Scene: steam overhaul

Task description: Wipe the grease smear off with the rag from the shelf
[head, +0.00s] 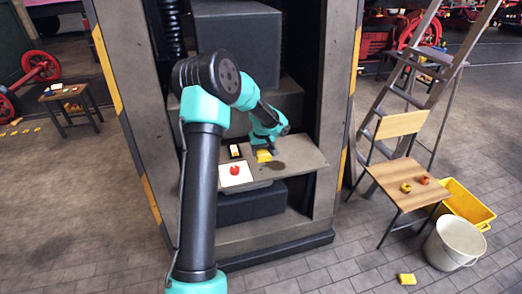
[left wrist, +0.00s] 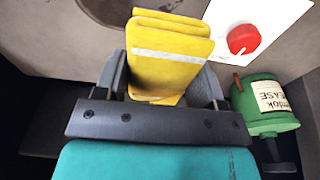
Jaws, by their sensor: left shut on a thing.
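The yellow rag (head: 263,156), folded and with a pale stripe, is in my left gripper (head: 266,143) just above the shelf (head: 300,158). In the left wrist view the rag (left wrist: 168,55) stands between the two fingers of the left gripper (left wrist: 165,85), which are shut on it. A dark round patch, which looks like the grease smear (head: 279,166), lies on the shelf just right of the rag. In the left wrist view a dark patch (left wrist: 112,8) is cut off by the top edge, beyond the rag. My right gripper is not in view.
A white sheet (head: 228,181) with a red round thing (head: 235,170) lies on the shelf to the left. A green grease container (left wrist: 268,105) shows in the left wrist view. Upright posts flank the shelf. A chair (head: 405,175), bucket (head: 452,245) and yellow crate (head: 470,207) stand right.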

